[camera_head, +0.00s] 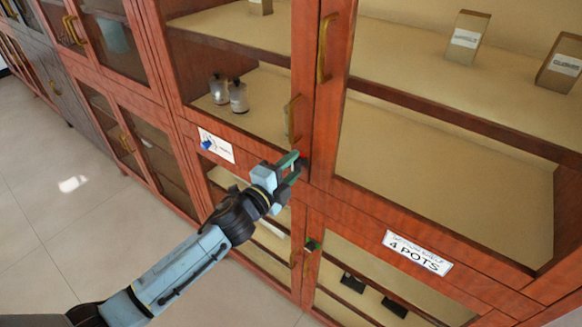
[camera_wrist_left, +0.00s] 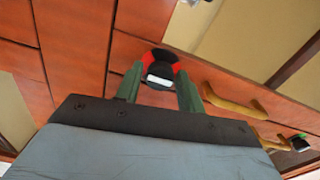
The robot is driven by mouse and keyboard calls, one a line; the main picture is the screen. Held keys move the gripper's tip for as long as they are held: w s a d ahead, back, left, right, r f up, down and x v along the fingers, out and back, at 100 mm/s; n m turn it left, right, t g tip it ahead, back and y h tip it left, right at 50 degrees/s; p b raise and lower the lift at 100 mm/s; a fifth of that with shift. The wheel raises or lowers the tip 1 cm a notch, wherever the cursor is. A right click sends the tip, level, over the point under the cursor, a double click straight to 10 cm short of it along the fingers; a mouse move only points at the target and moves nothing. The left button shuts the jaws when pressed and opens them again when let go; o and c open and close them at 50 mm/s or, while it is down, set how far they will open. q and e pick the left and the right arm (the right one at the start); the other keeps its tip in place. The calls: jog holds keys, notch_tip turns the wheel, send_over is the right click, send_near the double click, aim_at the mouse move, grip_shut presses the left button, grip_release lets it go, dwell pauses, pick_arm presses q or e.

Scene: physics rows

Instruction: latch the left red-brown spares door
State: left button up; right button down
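The red-brown cabinet has glazed doors; the left door (camera_head: 303,70) with a brass handle (camera_head: 293,120) looks closed, flush with its frame. At its lower right corner is a dark latch knob (camera_head: 304,164). In the left wrist view the knob (camera_wrist_left: 160,58) is black with red at its sides and a white bar across it. My left gripper (camera_head: 295,164) is at the knob, its green fingers apart, one on each side of the white bar; it also shows in the left wrist view (camera_wrist_left: 161,80). I cannot tell whether they touch it. My right gripper is out of view.
A second latch (camera_head: 312,244) with green on it sits on the lower doors. A right door handle (camera_head: 325,48) stands out above. Jars (camera_head: 238,97) stand behind the glass. The floor (camera_head: 80,210) at left is clear.

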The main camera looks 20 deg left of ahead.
pick_arm(q)
jog(key=shift+o, duration=1.1)
jog(key=shift+s, duration=0.15)
jog(key=shift+s+a+f, duration=0.1)
jog(key=shift+s+a, duration=0.05)
jog(key=shift+s, duration=0.2)
jog(key=b+v, duration=0.1)
jog(key=v, duration=1.1)
jog(key=shift+s+b, duration=0.15)
jog(key=shift+b, duration=0.15)
